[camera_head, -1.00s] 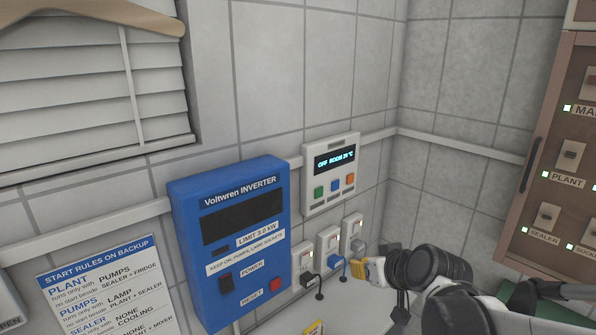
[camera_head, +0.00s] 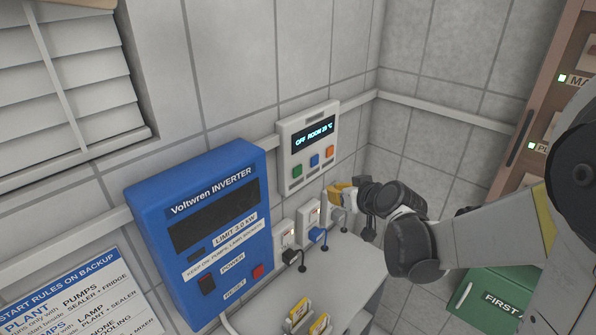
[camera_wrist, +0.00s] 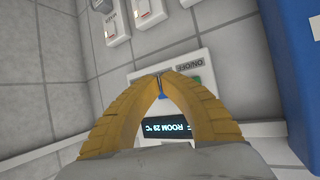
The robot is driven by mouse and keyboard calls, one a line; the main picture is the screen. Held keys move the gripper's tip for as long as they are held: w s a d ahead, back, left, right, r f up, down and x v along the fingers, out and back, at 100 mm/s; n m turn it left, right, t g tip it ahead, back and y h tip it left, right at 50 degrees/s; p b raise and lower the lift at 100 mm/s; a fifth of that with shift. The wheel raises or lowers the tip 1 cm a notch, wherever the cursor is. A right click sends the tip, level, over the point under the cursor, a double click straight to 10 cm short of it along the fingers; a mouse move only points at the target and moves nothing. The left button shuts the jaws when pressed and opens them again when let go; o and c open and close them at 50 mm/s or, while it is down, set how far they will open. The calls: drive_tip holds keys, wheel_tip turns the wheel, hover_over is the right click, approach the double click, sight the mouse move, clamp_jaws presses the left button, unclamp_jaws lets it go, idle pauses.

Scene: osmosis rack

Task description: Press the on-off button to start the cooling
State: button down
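The cooling control panel (camera_head: 308,145) is a white box on the wall with a lit display (camera_head: 314,133) reading OFF and a room temperature. Below the display sit a green button (camera_head: 297,171), a blue button (camera_head: 314,161) and an orange button (camera_head: 329,151). In the wrist view the panel appears upside down, with an ON/OFF label (camera_wrist: 189,65) by the green button, which my finger partly hides. My gripper (camera_head: 335,189) has yellow fingers and is just below and right of the panel. In the wrist view its fingertips (camera_wrist: 162,76) meet, with nothing held between them. Contact with the panel is not visible.
A blue inverter (camera_head: 205,230) with power and reset switches is left of the panel. Sockets with plugs (camera_head: 309,213) are below it, above a white surface (camera_head: 335,262) holding yellow-labelled items (camera_head: 308,318). A green first-aid box (camera_head: 492,302) is at lower right.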

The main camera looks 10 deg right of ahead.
sight(301, 175)
drive_tip(key=shift+w+a, duration=0.85)
drive_tip(key=shift+w, duration=0.35)
drive_tip(key=shift+w+a, duration=0.85)
drive_tip(key=shift+w, duration=0.3)
drive_tip(key=shift+w+a, duration=0.85)
drive_tip(key=shift+w, duration=0.35)
drive_tip(key=shift+w+a, duration=0.25)
drive_tip(key=shift+w, duration=0.1)
drive_tip(key=shift+w+a+b, duration=0.25)
drive_tip(key=shift+w+b, duration=0.05)
drive_tip(key=shift+s+d, duration=0.5)
drive_tip(key=shift+s, duration=0.15)
drive_tip(key=shift+s+d, duration=0.75)
drive_tip(key=shift+s, duration=0.3)
drive_tip(key=shift+s+d, duration=0.75)
drive_tip(key=shift+s, duration=0.25)
